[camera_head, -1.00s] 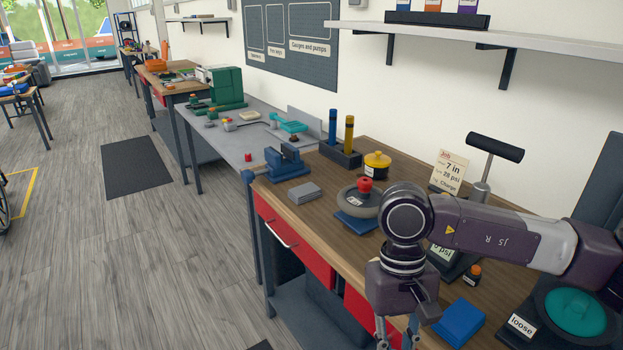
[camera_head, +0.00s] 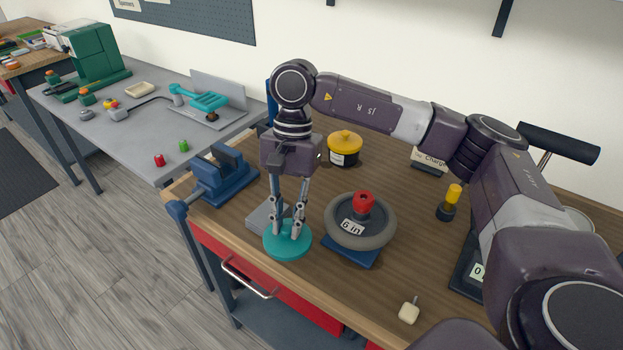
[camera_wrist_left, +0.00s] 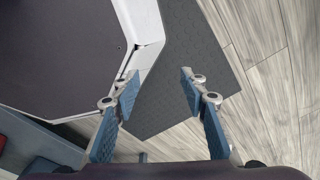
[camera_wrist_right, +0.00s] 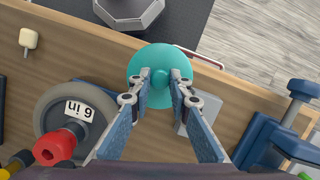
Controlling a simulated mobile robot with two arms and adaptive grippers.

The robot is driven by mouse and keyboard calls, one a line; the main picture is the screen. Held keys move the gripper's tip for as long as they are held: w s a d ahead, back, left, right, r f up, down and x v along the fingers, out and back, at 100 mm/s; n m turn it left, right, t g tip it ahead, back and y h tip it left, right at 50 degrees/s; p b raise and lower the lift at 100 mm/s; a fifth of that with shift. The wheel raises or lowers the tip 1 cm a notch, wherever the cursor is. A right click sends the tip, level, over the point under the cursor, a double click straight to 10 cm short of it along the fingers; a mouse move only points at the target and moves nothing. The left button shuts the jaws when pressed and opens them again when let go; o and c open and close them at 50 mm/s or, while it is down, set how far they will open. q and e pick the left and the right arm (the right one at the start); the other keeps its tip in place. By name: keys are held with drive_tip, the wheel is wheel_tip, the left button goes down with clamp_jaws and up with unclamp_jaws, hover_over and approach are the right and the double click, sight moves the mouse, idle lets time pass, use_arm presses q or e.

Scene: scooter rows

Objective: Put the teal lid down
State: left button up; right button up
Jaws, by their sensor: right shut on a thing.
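The teal lid (camera_head: 287,242) is a round disc with a knob on top, near the front edge of the wooden workbench. My right gripper (camera_head: 287,228) is shut on its knob from above. In the right wrist view the lid (camera_wrist_right: 160,57) shows flat below the fingers, and the right gripper's tips (camera_wrist_right: 161,80) close on the knob. The lid partly covers a grey block; I cannot tell if it touches the bench. My left gripper (camera_wrist_left: 158,78) is open and empty over the floor in the left wrist view.
A wheel labelled "6 in" (camera_head: 345,235) stands right of the lid on a blue base. A blue vise (camera_head: 225,175) is to the left. A yellow-lidded pot (camera_head: 345,142) is behind. A small cream-knobbed piece (camera_head: 409,311) lies at the front right. Bare wood lies between these.

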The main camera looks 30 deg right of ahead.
drive_tip(key=w+d+r+m+t+h+p, duration=0.25)
drive_tip(key=w+d+r+m, duration=0.5)
drive_tip(key=m, duration=0.75)
drive_tip(key=w+d+r+m+t+h+p, duration=0.15)
drive_tip(key=w+d+r+m+p, duration=0.4)
drive_tip(key=m, duration=0.95)
drive_tip(key=shift+t, duration=0.4)
drive_tip(key=s+p+x, duration=0.1)
drive_tip(key=x, duration=0.5)
drive_tip(key=s+x, duration=0.1)
drive_tip(key=x, duration=0.5)
drive_tip(key=s+f+p+x, duration=0.1)
drive_tip(key=x, duration=0.5)
drive_tip(key=shift+s+d+f+p, duration=0.1)
drive_tip(key=shift+s+f+p, duration=0.1)
drive_tip(key=shift+p, duration=0.15)
use_arm(q)
wheel_tip(320, 180, up, 11)
drive_tip(key=s+a, duration=0.1)
drive_tip(key=shift+s+a, duration=0.15)
drive_tip(key=shift+s, duration=0.2)
drive_tip(key=shift+f, duration=0.15)
use_arm(e)
drive_tip(key=shift+f, duration=0.2)
drive_tip(key=o, duration=0.9)
drive_tip(key=shift+o, duration=0.2)
